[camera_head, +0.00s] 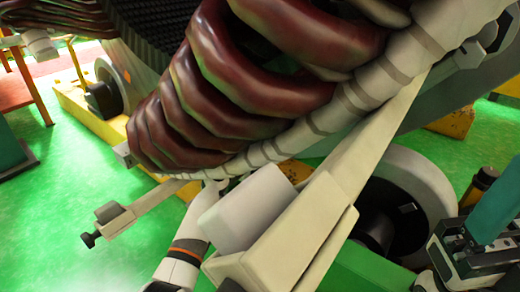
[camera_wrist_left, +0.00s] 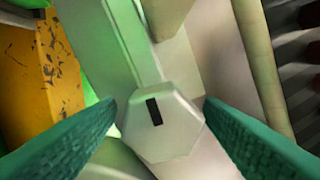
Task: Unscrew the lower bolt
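In the left wrist view, a pale grey hexagonal bolt head (camera_wrist_left: 178,128) with a black slot-like mark sits in the lower middle, on a light bar. My left gripper (camera_wrist_left: 159,106) is open, with one teal finger on each side of the bolt head. I cannot tell whether the fingertips touch it. In the head view the fingers of this gripper are hidden; a white arm with an orange band rises behind the pale beam. My right gripper (camera_head: 485,225) shows partly at the right edge, with a teal finger; its opening is not clear.
The large stator with dark red windings (camera_head: 230,85) fills the upper middle. A long pale beam (camera_head: 345,165) crosses in front. A bracket with a dark bolt (camera_head: 90,239) sticks out at left. Yellow blocks (camera_head: 100,125) stand on the green floor, open at left.

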